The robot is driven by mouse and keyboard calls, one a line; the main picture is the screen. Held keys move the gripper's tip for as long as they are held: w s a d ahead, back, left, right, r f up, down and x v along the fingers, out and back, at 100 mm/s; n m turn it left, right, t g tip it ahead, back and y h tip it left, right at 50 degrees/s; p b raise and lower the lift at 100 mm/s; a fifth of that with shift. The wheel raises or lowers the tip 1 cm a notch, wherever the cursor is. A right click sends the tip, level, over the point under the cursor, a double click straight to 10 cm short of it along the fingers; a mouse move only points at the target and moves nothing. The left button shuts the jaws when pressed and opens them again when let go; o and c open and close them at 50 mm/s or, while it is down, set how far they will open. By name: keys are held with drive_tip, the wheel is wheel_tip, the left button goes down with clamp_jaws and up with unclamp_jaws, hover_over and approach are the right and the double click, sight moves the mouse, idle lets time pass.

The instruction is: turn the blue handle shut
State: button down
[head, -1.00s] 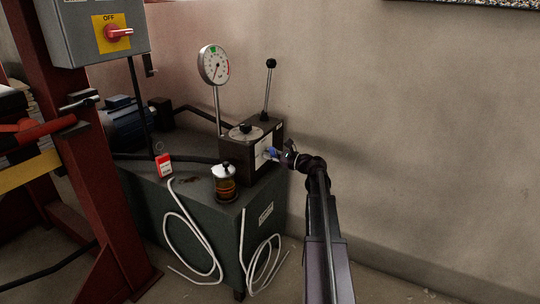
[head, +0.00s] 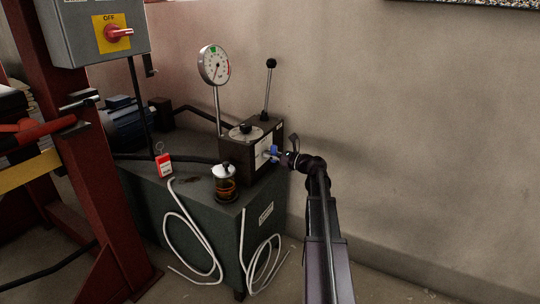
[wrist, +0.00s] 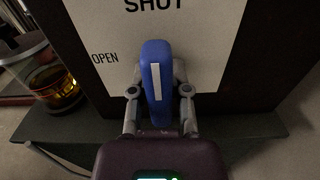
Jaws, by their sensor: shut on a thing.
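The blue handle (wrist: 157,60) carries a white stripe and sits on a pale plate (wrist: 205,30) on the front of the dark valve block (head: 236,157). In the wrist view its stripe stands nearly upright in the picture, its upper end just below the word SHUT; the word OPEN is to its left. My gripper (wrist: 159,92) is shut on the handle, one finger on each side. In the head view the handle (head: 274,151) shows small and upright, with my gripper (head: 279,156) reaching it from the right. The fingertips are partly hidden behind the handle.
A glass jar of amber liquid (head: 225,186) stands close left of the block. A gauge (head: 214,66) and a black-knobbed lever (head: 268,88) rise nearby. The floor at right is open.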

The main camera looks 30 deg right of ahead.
drive_tip(key=c, duration=0.6)
unclamp_jaws()
drive_tip(key=v, duration=1.2)
drive_tip(key=shift+s+f, duration=0.1)
drive_tip(key=shift+s, duration=0.05)
